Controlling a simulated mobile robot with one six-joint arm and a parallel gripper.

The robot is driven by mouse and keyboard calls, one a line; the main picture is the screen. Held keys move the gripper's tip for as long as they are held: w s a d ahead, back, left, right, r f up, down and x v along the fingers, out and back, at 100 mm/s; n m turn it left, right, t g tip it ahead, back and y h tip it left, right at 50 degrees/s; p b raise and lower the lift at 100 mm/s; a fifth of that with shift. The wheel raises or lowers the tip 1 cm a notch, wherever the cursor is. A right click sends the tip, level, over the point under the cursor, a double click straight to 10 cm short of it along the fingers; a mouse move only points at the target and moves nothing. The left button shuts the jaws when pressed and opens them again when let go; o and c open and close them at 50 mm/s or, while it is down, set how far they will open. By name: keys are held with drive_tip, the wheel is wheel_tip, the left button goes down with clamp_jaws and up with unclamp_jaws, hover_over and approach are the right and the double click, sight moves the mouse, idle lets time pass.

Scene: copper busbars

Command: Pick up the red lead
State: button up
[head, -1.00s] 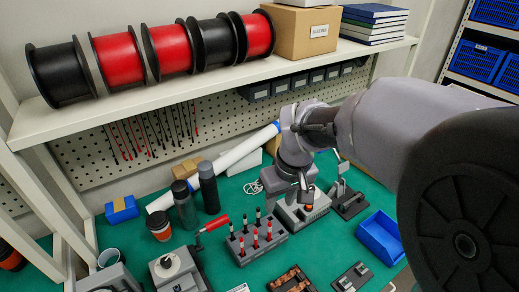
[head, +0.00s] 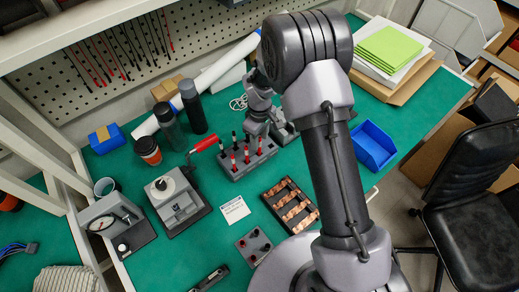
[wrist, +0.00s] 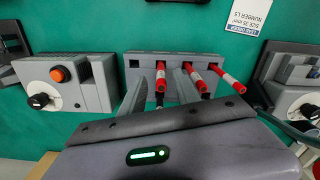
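Several upright leads, red in the front row and black behind, stand in a grey slotted holder (head: 236,172) on the green bench. In the wrist view the holder (wrist: 140,74) is just ahead, with three red leads, left (wrist: 160,76), middle (wrist: 196,76) and right (wrist: 228,80), each with a white band. My gripper (head: 256,128) is low at the back of the holder in the head view, partly hidden by my arm. In the wrist view my gripper (wrist: 160,92) has its fingers apart, with the left red lead showing between them. I cannot tell whether they touch it.
A lever press (head: 176,198) with a red handle stands left of the holder. A tray of copper pieces (head: 290,205) lies at its front right, and a blue bin (head: 373,146) is farther right. Two bottles (head: 192,108) stand behind. A unit with an orange button (wrist: 60,74) shows in the wrist view.

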wheel_tip(320, 180, down, 4)
drive_tip(key=shift+f+b, duration=0.2)
drive_tip(key=shift+b, duration=0.4)
drive_tip(key=shift+s+r, duration=0.1)
drive_tip(key=shift+r, duration=0.05)
drive_tip(key=shift+c, duration=0.5)
clamp_jaws()
